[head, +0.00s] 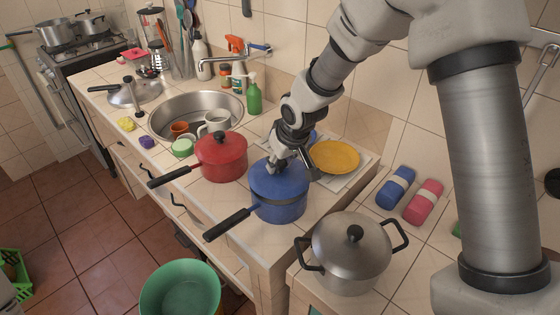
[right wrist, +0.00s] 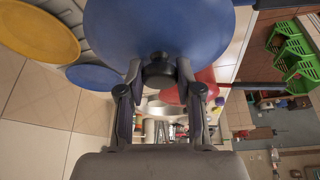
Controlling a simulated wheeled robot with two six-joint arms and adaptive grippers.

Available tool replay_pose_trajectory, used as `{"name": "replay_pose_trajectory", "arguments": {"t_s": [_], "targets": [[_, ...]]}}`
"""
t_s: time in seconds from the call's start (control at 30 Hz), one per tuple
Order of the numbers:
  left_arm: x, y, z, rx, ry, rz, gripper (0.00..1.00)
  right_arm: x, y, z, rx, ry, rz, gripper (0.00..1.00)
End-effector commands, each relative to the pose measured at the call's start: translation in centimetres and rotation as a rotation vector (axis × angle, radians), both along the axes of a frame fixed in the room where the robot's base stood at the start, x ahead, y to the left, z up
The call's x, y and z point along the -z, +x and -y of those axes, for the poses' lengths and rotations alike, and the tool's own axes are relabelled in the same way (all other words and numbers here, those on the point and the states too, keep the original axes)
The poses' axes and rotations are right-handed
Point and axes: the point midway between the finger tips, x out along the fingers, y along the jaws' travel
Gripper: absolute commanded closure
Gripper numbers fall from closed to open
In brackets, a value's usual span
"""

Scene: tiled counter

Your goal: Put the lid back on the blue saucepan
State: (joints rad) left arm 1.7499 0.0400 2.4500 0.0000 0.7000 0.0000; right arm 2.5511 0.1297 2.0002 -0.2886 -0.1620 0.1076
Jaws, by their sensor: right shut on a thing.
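The blue saucepan (head: 280,210) stands near the counter's front edge, its black handle (head: 228,224) pointing to the front left. Its blue lid (head: 290,181) is at the pan's mouth; whether it is fully seated I cannot tell. My right gripper (head: 276,165) comes down from above and is shut on the lid's dark knob. In the right wrist view the blue lid (right wrist: 160,28) fills the top middle, and its black knob (right wrist: 159,72) sits between the fingers of my right gripper (right wrist: 160,80). My left gripper is not in view.
A red saucepan (head: 221,160) stands close on the left. A yellow plate (head: 335,156) is close behind on the right. A steel pot (head: 350,255) stands at the front right. The sink (head: 190,112) lies farther back left; a green bucket (head: 180,290) is below.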

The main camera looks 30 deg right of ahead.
Motion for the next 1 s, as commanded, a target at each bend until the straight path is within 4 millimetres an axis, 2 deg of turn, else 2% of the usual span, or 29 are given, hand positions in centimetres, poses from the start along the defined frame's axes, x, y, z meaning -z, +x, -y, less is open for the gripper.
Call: {"name": "replay_pose_trajectory", "arguments": {"t_s": [0.8, 0.83, 0.9, 1.0], "targets": [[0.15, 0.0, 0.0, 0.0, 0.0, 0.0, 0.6, 0.25, 0.01, 0.02, 0.0, 0.0, 0.0, 1.0], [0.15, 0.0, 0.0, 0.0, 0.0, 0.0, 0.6, 0.25, 0.01, 0.02, 0.0, 0.0, 0.0, 0.62], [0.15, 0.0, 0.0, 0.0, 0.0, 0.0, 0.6, 0.25, 0.01, 0.02, 0.0, 0.0, 0.0, 0.37], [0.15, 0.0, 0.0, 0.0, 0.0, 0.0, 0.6, 0.25, 0.01, 0.02, 0.0, 0.0, 0.0, 0.36]]}}
